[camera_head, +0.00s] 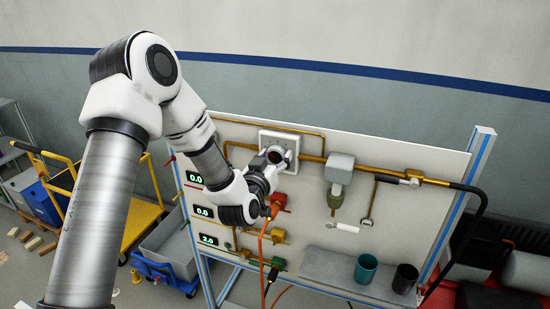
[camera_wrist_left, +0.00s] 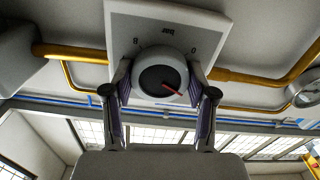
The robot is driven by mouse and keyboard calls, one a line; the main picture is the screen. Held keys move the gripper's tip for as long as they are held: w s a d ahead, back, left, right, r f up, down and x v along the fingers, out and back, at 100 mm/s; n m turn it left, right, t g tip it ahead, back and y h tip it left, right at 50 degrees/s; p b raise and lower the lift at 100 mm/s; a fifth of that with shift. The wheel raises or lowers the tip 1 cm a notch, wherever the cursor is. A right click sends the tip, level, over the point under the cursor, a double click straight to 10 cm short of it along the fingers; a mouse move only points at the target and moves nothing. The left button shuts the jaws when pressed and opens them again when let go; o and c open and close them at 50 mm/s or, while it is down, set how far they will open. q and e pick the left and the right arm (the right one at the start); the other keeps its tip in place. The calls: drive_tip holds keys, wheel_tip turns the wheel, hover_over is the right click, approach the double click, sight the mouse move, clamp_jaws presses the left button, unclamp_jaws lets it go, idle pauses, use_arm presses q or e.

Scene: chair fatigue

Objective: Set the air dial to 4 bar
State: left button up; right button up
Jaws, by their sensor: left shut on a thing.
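The air dial is a white square plate (camera_head: 292,137) on the panel, with brass pipes at its sides. In the left wrist view its plate (camera_wrist_left: 165,22) appears upside down, with "bar" printed on it. Its round knob (camera_wrist_left: 152,93) has a dark face and a red pointer directed to the right and slightly down there. My left gripper (camera_head: 272,160) is at the dial; its fingers (camera_wrist_left: 160,80) are shut on the knob from both sides. Most scale marks are hidden or too small to read. My right gripper is not in view.
Three displays on the panel read 0.0 (camera_head: 194,178), 0.0 (camera_head: 203,212) and 2.0 (camera_head: 209,240). A grey pipe fitting (camera_head: 340,168) is right of the dial. A shelf (camera_head: 345,272) below carries a teal cup (camera_head: 366,268) and a black cup (camera_head: 405,278). A yellow cart (camera_head: 142,215) stands left.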

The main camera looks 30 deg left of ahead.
use_arm(q)
drive_tip(key=m, duration=0.2)
drive_tip(key=shift+m, duration=0.4)
drive_tip(key=m, duration=0.3)
drive_tip(key=shift+r+m, duration=0.1)
drive_tip(key=shift+m, duration=0.2)
drive_tip(key=m, duration=0.6)
drive_tip(key=shift+p, duration=0.35)
drive_tip(key=o, duration=1.2)
drive_tip(key=shift+c, duration=0.2)
drive_tip(key=v, duration=0.7)
drive_tip(key=shift+d, duration=0.15)
